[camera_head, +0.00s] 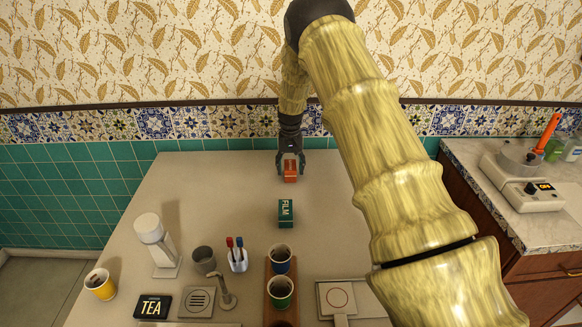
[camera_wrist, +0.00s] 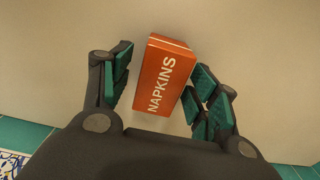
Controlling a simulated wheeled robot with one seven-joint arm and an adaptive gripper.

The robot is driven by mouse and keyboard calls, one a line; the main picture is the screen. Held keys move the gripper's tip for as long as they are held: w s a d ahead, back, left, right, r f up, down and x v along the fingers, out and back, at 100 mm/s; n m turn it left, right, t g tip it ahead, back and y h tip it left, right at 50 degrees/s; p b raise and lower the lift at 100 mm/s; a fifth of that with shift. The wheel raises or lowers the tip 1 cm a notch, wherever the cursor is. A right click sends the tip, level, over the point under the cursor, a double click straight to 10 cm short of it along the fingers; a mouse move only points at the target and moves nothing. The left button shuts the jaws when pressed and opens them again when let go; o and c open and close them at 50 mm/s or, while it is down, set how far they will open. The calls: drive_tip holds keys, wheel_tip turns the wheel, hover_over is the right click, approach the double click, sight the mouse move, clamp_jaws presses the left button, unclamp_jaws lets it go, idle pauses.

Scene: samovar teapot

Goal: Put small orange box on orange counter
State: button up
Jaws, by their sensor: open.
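The small orange box (camera_head: 290,172), lettered NAPKINS, is on the light grey counter near its back edge. In the wrist view the box (camera_wrist: 164,77) lies between the two finger pads, tilted in the picture, with gaps visible on both sides. My gripper (camera_head: 290,165) is open around the box at the far end of the counter. It also shows in the wrist view (camera_wrist: 160,85). The light counter top (camera_head: 200,180) bears the box; no plainly orange counter shows. The brown-fronted counter at right (camera_head: 455,153) has a speckled grey top.
A green FILM box (camera_head: 286,212) stands in front of my gripper. Nearer are cups on a wooden tray (camera_head: 268,300), a pen holder (camera_head: 238,262), a white dispenser (camera_head: 153,240), a TEA sign (camera_head: 152,307) and a yellow cup (camera_head: 100,284). The counter's left rear is clear.

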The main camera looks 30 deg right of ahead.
sight(290, 165)
drive_tip(key=shift+r, duration=0.1)
wheel_tip(290, 165, up, 12)
drive_tip(key=b, duration=0.2)
drive_tip(key=shift+b, duration=0.3)
